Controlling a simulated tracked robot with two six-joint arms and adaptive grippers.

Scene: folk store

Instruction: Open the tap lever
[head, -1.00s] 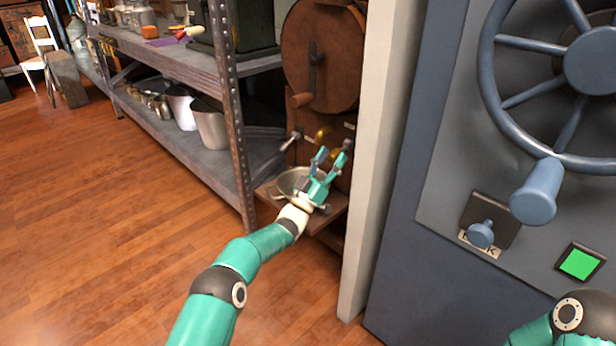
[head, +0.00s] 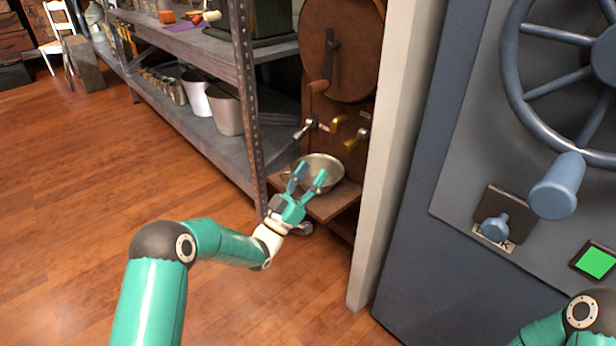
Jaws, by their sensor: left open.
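A brown wooden dispenser (head: 316,113) stands between the metal shelf and the pale post. Small tap fittings stick out of its front: a silver one (head: 305,128) at left, a brass one (head: 338,123) in the middle and another brass one (head: 356,142) at right. Which part is the lever is too small to tell. A metal bowl (head: 333,170) sits on the ledge below them. My left gripper (head: 310,175) is open and empty, below the taps, its fingers overlapping the bowl in the picture. Only part of my right arm shows at the bottom right; its gripper is out of view.
A metal shelf (head: 243,110) with pots stands left of the dispenser. A pale post (head: 385,190) and a blue-grey safe-like door (head: 450,150) with a large wheel and green button (head: 594,262) close off the right. The wooden floor at left is clear.

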